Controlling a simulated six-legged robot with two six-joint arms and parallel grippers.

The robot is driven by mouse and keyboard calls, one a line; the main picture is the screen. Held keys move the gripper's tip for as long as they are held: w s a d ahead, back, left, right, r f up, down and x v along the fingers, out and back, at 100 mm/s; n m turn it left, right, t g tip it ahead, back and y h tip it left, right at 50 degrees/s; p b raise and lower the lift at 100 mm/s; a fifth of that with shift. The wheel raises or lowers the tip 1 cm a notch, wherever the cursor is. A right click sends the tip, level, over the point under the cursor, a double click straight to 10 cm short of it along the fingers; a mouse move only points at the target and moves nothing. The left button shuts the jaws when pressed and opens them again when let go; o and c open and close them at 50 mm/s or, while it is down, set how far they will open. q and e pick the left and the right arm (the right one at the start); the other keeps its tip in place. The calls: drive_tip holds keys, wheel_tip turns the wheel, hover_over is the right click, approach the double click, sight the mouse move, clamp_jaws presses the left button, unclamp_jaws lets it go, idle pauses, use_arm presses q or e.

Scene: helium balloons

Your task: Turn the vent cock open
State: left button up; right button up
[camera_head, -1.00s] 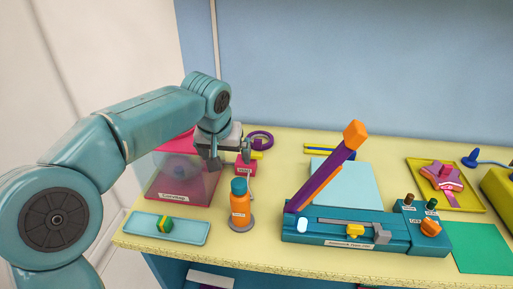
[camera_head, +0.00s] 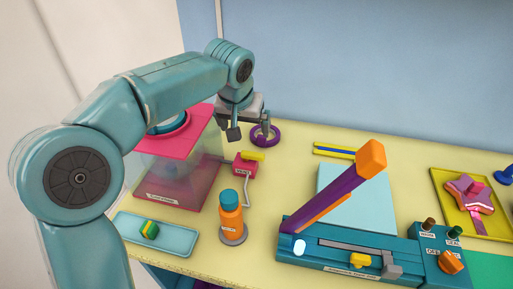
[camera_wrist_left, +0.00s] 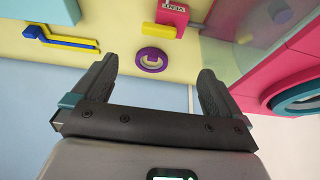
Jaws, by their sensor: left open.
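The vent cock is a small pink box (camera_head: 244,168) with a yellow handle (camera_head: 253,156) on top, just right of the clear chamber. In the left wrist view the box (camera_wrist_left: 172,13), labelled VENT, is at the top edge, with its yellow handle (camera_wrist_left: 158,30) lying sideways across the picture. My left gripper (camera_head: 249,129) is open and empty, above and behind the vent cock, apart from it. In the left wrist view its spread fingers (camera_wrist_left: 157,70) frame a purple ring (camera_wrist_left: 151,59), with the handle beyond them. My right gripper is not in view.
A pink-topped clear chamber (camera_head: 178,170) stands close left of the vent cock. An orange bottle (camera_head: 230,216) is in front of it. A teal device with a purple lever (camera_head: 335,195) stands to the right. A blue and yellow bar (camera_head: 335,150) lies at the back.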

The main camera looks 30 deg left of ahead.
use_arm(q)
drive_tip(key=p, duration=0.1)
approach(252, 155)
drive_tip(key=x, duration=0.8)
drive_tip(key=shift+w+a+f, duration=0.1)
drive_tip(key=shift+w+f, duration=0.1)
drive_tip(key=shift+f, duration=0.1)
drive_tip(key=shift+f, duration=0.1)
drive_tip(key=shift+c, duration=0.9)
drive_tip(key=c, duration=0.8)
